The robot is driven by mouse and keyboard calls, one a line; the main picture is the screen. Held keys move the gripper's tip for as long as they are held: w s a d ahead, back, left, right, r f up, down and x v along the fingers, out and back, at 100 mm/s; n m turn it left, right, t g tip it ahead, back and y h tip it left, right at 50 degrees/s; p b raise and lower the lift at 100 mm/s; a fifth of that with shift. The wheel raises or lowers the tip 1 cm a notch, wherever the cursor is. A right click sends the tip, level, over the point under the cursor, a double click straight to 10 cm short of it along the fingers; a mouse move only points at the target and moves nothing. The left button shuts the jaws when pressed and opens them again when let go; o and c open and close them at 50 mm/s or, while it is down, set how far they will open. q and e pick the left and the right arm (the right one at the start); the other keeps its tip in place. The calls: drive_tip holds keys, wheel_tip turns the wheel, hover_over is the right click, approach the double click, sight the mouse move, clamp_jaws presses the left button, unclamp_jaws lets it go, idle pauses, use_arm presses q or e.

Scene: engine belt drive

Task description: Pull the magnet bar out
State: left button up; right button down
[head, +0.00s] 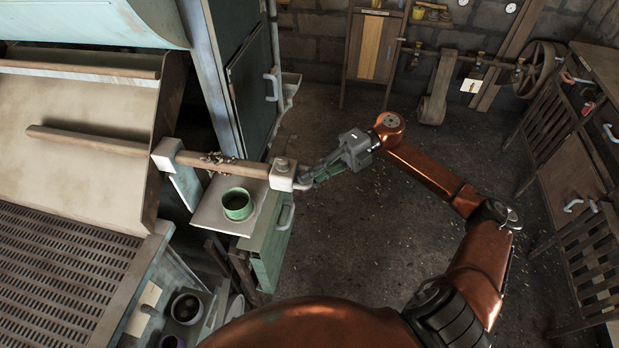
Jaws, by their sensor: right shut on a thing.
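The magnet bar (243,168) is a brown rod running level between a pale block at the machine's side and a pale end block (283,175). Dark metal scraps cling around the middle of the rod. My right gripper (309,180) reaches in from the right and is shut on the grey handle at the bar's outer end, beside the end block. The fingers partly hide the handle. My left gripper is not in view.
A green cabinet door with a handle (285,217) is just below. The slatted machine bed (60,262) fills the left. Open floor (345,240) lies to the right.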

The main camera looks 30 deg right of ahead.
drive_tip(key=c, duration=2.5)
unclamp_jaws()
drive_tip(key=shift+s, duration=0.1)
drive_tip(key=shift+o, duration=1.3)
drive_tip(key=shift+s+d, duration=0.2)
drive_tip(key=shift+d, duration=0.15)
drive_tip(key=shift+w+a, duration=0.1)
drive_tip(key=shift+w, duration=0.1)
drive_tip(key=shift+d, duration=0.3)
drive_tip(key=d+r, duration=0.1)
drive_tip(key=d, duration=1)
drive_tip(key=shift+w+d+r, duration=0.2)
drive_tip(key=shift+w+r, duration=0.1)
drive_tip(key=shift+w, duration=0.15)
